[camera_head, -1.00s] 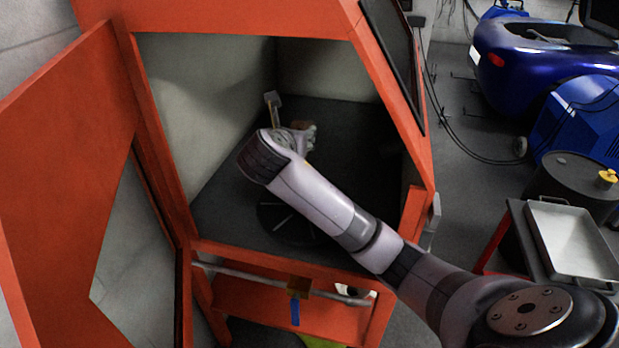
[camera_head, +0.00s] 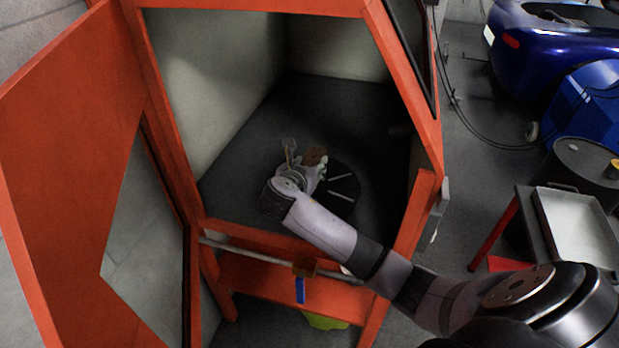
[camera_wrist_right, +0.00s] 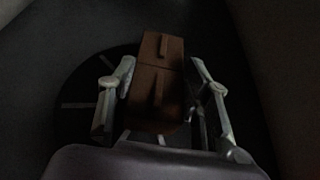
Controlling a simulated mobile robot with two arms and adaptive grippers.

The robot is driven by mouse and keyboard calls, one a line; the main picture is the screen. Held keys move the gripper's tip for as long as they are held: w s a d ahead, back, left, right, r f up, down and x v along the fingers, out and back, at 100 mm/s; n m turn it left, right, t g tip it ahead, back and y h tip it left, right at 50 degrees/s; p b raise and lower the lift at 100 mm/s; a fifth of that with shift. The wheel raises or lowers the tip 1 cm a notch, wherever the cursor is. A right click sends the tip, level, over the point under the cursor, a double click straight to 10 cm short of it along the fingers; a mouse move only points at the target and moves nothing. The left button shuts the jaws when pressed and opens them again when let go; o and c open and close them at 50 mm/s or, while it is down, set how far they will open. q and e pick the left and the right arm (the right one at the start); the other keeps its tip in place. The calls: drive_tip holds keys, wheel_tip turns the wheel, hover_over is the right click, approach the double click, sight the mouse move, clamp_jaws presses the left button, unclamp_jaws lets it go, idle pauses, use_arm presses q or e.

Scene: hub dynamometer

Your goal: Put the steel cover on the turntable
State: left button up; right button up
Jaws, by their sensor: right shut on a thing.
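The turntable is a dark disc (camera_head: 342,186) with pale radial lines on the floor of the orange cabinet. Its edge also shows in the wrist view (camera_wrist_right: 75,120). My right gripper (camera_head: 318,168) is inside the cabinet, over the left part of the disc. It is shut on a brown, rust-coloured piece (camera_wrist_right: 155,85), which I take to be the steel cover; it also shows in the head view (camera_head: 315,155). The piece appears above the disc; whether it touches is too dark to tell. My left gripper is not in view.
The orange cabinet's frame (camera_head: 418,215) surrounds the opening, and its door (camera_head: 75,130) stands open at the left. A bar (camera_head: 250,252) runs below the front edge. A metal tray (camera_head: 577,230) and a dark drum (camera_head: 585,170) stand at the right. The cabinet floor right of the disc is clear.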

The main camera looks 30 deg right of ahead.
drive_tip(key=shift+f, duration=2.1)
drive_tip(key=o, duration=1.5)
drive_tip(key=shift+f, duration=0.15)
drive_tip(key=shift+s+a+r, duration=0.15)
drive_tip(key=shift+a+r, duration=0.05)
drive_tip(key=shift+r, duration=0.05)
drive_tip(key=v, duration=1.1)
drive_tip(key=shift+s+a, duration=0.2)
drive_tip(key=shift+s, duration=0.05)
